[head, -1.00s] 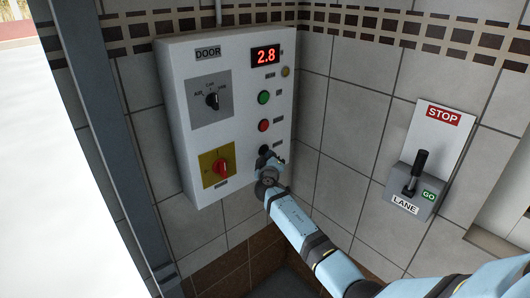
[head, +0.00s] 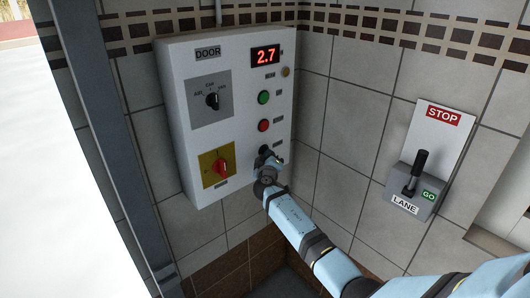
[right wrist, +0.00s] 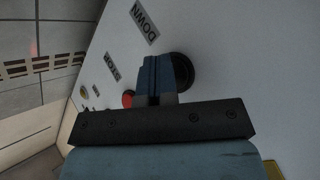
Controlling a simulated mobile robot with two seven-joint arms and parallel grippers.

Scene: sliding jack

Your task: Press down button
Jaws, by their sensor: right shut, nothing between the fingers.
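A white control panel (head: 172,95) labelled DOOR hangs on the tiled wall. Its black button sits low on the right side; in the right wrist view this button (right wrist: 184,70) is beside a DOWN label (right wrist: 144,23). My right gripper (head: 268,156) is shut and empty, with its fingertips at the black button. In the right wrist view the shut fingers (right wrist: 152,76) overlap the button's edge. How far the button is pushed in is hidden. The red display (head: 265,56) reads 2.7. My left gripper is not in view.
Above the black button are a red button (head: 263,126) and a green button (head: 263,97). A black selector knob (head: 212,100) and a red rotary switch (head: 221,168) sit on the panel's left. A STOP/GO lever box (head: 411,190) is on the right wall.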

